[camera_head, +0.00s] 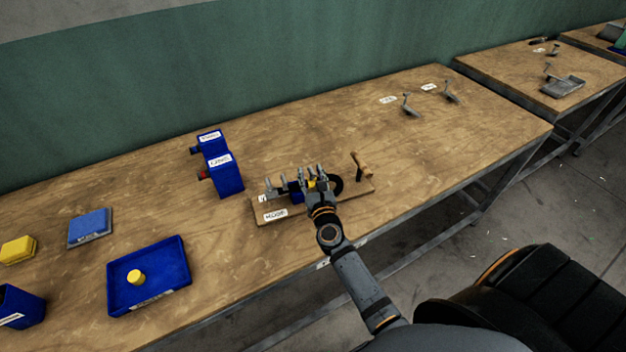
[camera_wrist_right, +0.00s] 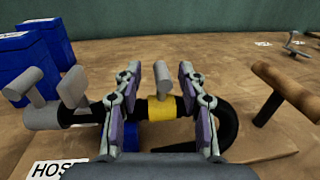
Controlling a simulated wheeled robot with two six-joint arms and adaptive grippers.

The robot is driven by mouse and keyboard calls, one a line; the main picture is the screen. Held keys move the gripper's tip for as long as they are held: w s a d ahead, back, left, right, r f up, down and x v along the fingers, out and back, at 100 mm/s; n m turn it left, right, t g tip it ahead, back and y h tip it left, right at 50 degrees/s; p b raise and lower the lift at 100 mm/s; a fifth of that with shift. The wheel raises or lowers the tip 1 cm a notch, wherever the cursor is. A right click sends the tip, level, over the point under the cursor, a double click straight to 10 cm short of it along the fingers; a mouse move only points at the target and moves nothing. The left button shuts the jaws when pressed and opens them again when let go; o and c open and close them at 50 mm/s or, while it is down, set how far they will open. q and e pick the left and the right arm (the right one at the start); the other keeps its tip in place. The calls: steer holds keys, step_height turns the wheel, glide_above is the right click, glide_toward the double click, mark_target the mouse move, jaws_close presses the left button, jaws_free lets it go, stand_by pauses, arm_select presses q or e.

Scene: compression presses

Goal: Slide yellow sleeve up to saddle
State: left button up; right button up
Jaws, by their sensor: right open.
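The yellow sleeve (camera_wrist_right: 160,109) sits around a black hose (camera_wrist_right: 228,125) on the wooden board marked HOSE (camera_head: 275,215). In the right wrist view it lies between the two fingers of my right gripper (camera_wrist_right: 160,78). The sleeve shows as a small yellow patch (camera_head: 311,184) in the head view. A blue block (camera_wrist_right: 129,137) is under the hose, left of the sleeve; I cannot tell whether it is the saddle. My left gripper is out of view.
Grey clamp parts (camera_wrist_right: 42,92) stand around the hose's left end. A wooden T-handle (camera_head: 361,165) rises at the board's right. Two blue boxes (camera_head: 224,175) stand behind left. A blue tray (camera_head: 177,258) holds a yellow piece.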

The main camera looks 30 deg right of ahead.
steer(key=v, duration=1.1)
steer(key=shift+s+a, duration=0.15)
steer(key=shift+s, duration=0.2)
steer(key=shift+c, duration=0.4)
steer(key=w+d+n+y, duration=0.1)
steer(key=w, duration=0.3)
steer(key=w+d+n+p, duration=0.1)
steer(key=w, duration=0.3)
steer(key=w+d+n+y+p, duration=0.1)
steer(key=w, duration=0.3)
steer(key=shift+d+r+n+t+y, duration=0.1)
steer(key=shift+r+n+t+y, duration=0.2)
steer(key=shift+r+n, duration=0.1)
steer(key=shift+s, duration=0.1)
jaws_close()
